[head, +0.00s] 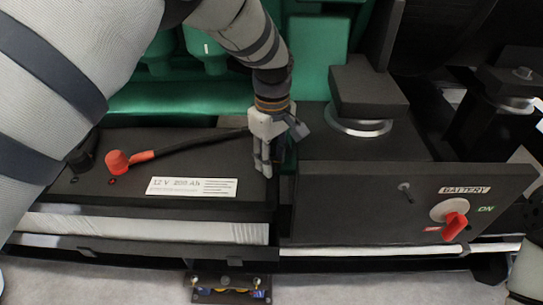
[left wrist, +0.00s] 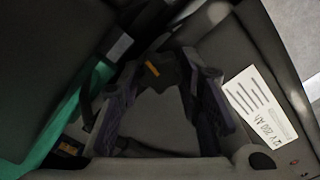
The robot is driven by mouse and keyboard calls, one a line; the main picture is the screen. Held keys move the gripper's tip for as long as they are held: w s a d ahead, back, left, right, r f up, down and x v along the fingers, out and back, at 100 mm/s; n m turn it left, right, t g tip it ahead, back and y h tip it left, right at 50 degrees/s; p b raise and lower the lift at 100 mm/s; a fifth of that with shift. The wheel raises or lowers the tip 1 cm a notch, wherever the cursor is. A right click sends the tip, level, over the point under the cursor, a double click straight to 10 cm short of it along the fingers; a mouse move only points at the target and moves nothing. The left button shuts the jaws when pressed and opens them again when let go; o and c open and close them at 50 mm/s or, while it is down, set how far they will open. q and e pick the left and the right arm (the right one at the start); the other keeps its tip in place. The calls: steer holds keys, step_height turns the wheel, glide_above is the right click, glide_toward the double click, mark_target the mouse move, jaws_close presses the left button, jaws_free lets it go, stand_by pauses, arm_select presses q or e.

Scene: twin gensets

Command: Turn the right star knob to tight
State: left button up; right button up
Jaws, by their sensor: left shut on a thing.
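My left gripper (head: 263,168) points down at the right end of the black battery top (head: 215,158), beside the gap to the dark switch box. Its fingers are close together in the head view. In the left wrist view the two fingers (left wrist: 160,112) stand on either side of a dark shape. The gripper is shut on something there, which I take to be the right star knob. My right gripper is not in view.
The battery has a white label (head: 192,187) and a red terminal cap (head: 117,162) with a cable running right. The switch box (head: 345,205) carries a red battery switch (head: 454,226) by the word ON. Green engine parts (head: 185,97) stand behind. A dark capped post (head: 368,90) rises right of the gripper.

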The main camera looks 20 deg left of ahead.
arm_select(q)
steer(key=m, duration=0.3)
steer(key=shift+m, duration=0.3)
steer(key=m, duration=0.4)
steer(key=shift+m, duration=0.3)
steer(key=m, duration=0.4)
steer(key=shift+f+m, duration=0.1)
steer(key=shift+m, duration=1.6)
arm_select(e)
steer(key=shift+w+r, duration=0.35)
arm_select(q)
steer(key=shift+m, duration=0.3)
steer(key=o, duration=1.1)
steer(key=shift+o, duration=0.2)
